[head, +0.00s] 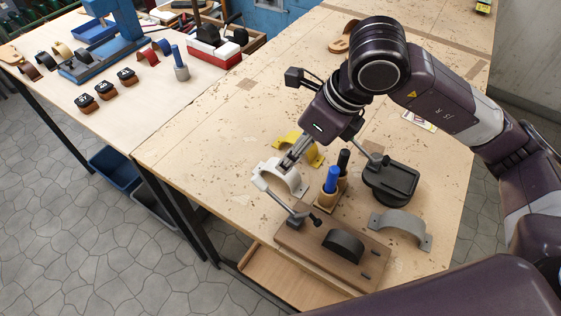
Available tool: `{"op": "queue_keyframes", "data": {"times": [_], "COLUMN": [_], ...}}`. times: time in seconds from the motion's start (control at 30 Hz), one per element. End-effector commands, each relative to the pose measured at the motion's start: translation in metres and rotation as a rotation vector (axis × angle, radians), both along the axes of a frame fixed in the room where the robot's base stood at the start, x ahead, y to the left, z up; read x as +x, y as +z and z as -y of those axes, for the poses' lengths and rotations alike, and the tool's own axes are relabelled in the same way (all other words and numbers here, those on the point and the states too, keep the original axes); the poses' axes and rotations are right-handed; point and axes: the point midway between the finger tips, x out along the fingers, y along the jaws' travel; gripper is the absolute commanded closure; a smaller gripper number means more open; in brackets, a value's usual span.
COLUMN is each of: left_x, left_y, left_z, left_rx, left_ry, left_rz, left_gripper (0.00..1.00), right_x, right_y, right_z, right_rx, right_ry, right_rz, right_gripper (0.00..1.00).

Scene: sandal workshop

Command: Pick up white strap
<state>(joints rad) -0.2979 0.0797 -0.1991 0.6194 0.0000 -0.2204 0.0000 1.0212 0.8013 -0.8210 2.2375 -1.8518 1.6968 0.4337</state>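The white strap (294,183) is an arched band with flat end tabs. It is on the wooden workbench (215,150), left of the blue and black pens. My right gripper (287,164) reaches down from the upper right. Its fingertips overlap the strap's upper edge in the picture. The fingers look close together, but I cannot tell whether they are shut on the strap or only over it. My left gripper is not in view.
A yellow strap (312,156) is just behind, and a grey strap (400,231) is at the right. A wooden fixture (300,246) with a black arch (343,246) is in front. A wooden holder with a blue pen (332,179) and a black device (391,182) are close by.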

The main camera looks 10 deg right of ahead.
Motion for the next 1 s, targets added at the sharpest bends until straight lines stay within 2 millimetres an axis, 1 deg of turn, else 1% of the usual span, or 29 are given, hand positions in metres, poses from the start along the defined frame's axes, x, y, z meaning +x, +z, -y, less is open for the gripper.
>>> {"op": "queue_keyframes", "data": {"times": [0.03, 0.07, 0.27, 0.37, 0.53, 0.6, 0.7, 0.8, 0.97, 1.0], "left_x": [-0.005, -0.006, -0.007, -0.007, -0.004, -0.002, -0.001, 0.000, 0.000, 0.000], "left_y": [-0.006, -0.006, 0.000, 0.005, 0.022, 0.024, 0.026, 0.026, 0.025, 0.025], "left_z": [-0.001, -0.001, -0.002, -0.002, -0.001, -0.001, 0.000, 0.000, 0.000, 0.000], "left_rx": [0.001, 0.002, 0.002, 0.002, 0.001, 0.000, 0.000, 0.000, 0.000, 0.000], "left_ry": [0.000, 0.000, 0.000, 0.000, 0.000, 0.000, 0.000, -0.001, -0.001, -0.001], "left_rz": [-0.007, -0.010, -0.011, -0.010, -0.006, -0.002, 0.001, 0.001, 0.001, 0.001], "left_gripper": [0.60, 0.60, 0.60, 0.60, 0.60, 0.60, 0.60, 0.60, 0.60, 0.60], "right_x": [0.000, 0.000, 0.005, 0.007, 0.012, 0.015, 0.018, 0.020, 0.020, 0.020], "right_y": [-0.005, -0.006, -0.022, -0.030, -0.049, -0.060, -0.070, -0.074, -0.074, -0.074], "right_z": [0.001, 0.001, -0.004, -0.009, -0.024, -0.027, -0.029, -0.030, -0.030, -0.030], "right_rx": [-0.006, -0.007, -0.009, -0.010, -0.008, -0.008, -0.008, -0.008, -0.009, -0.009], "right_ry": [-0.001, -0.001, -0.002, -0.002, 0.001, -0.001, -0.002, -0.002, -0.001, -0.001], "right_rz": [0.004, 0.006, 0.004, 0.003, 0.001, 0.002, 0.003, 0.006, 0.007, 0.007], "right_gripper": [0.51, 0.51, 0.51, 0.51, 0.51, 0.51, 0.51, 0.51, 0.51, 0.54]}}
